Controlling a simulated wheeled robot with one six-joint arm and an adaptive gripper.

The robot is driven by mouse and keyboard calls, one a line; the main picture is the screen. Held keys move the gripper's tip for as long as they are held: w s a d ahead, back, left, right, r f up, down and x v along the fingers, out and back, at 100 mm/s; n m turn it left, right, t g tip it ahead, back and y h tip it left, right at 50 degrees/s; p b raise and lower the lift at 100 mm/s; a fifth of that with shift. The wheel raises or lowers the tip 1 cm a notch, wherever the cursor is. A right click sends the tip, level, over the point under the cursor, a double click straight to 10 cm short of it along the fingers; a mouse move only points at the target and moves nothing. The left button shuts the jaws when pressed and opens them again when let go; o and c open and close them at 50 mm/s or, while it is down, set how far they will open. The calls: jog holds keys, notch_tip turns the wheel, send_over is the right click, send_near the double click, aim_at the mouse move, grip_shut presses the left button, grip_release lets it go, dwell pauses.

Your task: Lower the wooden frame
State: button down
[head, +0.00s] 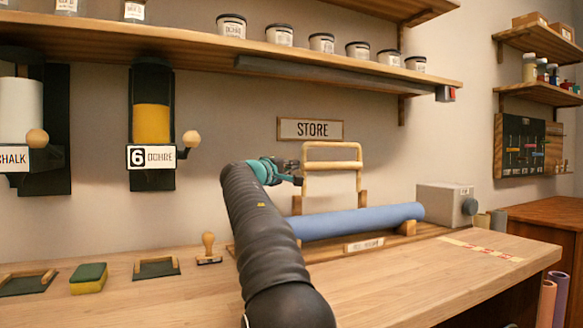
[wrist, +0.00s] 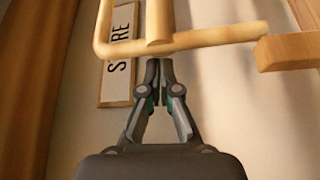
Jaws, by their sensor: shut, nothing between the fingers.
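The pale wooden frame (head: 333,165) stands raised behind the blue roll, in front of the wall and below the STORE sign. It also shows large across the top of the wrist view (wrist: 190,40). My gripper (head: 297,172) is at the left side of the frame in the head view. In the wrist view my gripper (wrist: 159,68) has its fingertips together, empty, close to a bar of the frame. I cannot tell whether they touch it. My arm hides part of the roll's left end.
The blue roll (head: 360,220) lies on a wooden stand with a label. A grey box with a knob (head: 445,204) stands to its right. A shelf (head: 200,42) with several jars hangs above. The right front counter (head: 450,280) is clear.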

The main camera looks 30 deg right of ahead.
aim_at(309, 168)
jog(key=shift+s+b, duration=0.4)
jog(key=shift+s, duration=0.05)
jog(key=shift+s+a+b, duration=0.1)
jog(key=shift+s+b, duration=0.3)
jog(key=s+b, duration=0.1)
jog(key=b, duration=0.1)
jog(key=s+f+b, duration=0.1)
jog(key=s, duration=0.1)
jog(key=shift+s+a+f+b, duration=0.1)
jog(key=shift+s+a+b, duration=0.1)
jog(key=shift+b, duration=0.2)
jog(key=shift+s+a+f+b, duration=0.15)
jog(key=shift+s+f+b, duration=1.7)
jog(key=shift+b, duration=0.95)
jog(key=shift+s+r, duration=0.1)
jog(key=shift+s, duration=0.05)
jog(key=shift+a, duration=0.1)
jog(key=v, duration=1.2)
